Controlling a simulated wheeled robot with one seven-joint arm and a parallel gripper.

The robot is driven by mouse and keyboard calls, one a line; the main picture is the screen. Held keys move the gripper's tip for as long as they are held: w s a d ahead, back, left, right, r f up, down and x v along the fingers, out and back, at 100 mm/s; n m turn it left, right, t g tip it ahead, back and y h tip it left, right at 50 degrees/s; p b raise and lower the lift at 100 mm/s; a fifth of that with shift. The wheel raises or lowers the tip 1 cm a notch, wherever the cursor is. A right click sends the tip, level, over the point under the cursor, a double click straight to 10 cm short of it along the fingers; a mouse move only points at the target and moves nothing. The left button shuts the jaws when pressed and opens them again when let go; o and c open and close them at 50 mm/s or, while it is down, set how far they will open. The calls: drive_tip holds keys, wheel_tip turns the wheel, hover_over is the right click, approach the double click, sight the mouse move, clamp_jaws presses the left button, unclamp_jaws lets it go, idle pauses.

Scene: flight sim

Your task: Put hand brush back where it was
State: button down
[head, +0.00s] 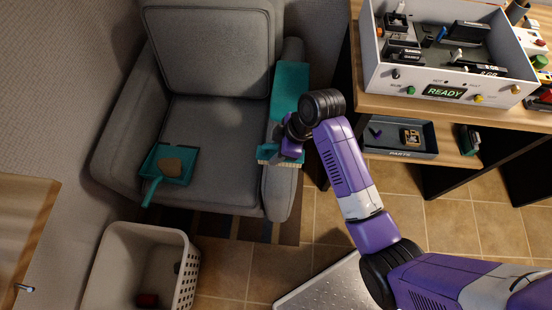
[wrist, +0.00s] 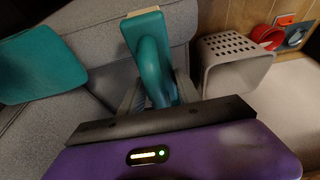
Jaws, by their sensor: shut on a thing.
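The hand brush (head: 266,153), teal with pale bristles, is held in my gripper (head: 284,146) over the front of the armchair's right armrest. Its bristle edge shows below my gripper in the head view. In the wrist view the brush's teal handle (wrist: 155,62) stands between the two fingers, which are shut on it. The head view does not make clear whether the bristles touch the armrest. A teal dustpan (head: 155,162) with a brownish lump in it lies on the left front of the grey seat.
The grey armchair (head: 215,50) has a flat teal piece (head: 290,88) along its right armrest. A pale laundry basket (head: 120,255) stands at the lower left. A wooden workbench (head: 470,115) with a white box (head: 405,75) is at the right. A metal plate (head: 325,290) lies below.

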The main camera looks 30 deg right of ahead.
drive_tip(key=shift+f, duration=2.9)
drive_tip(key=shift+f+b, duration=0.15)
drive_tip(key=shift+b, duration=0.2)
drive_tip(key=c, duration=0.9)
unclamp_jaws()
drive_tip(key=shift+o, duration=0.2)
drive_tip(key=p+v, duration=0.1)
drive_tip(key=v, duration=1.1)
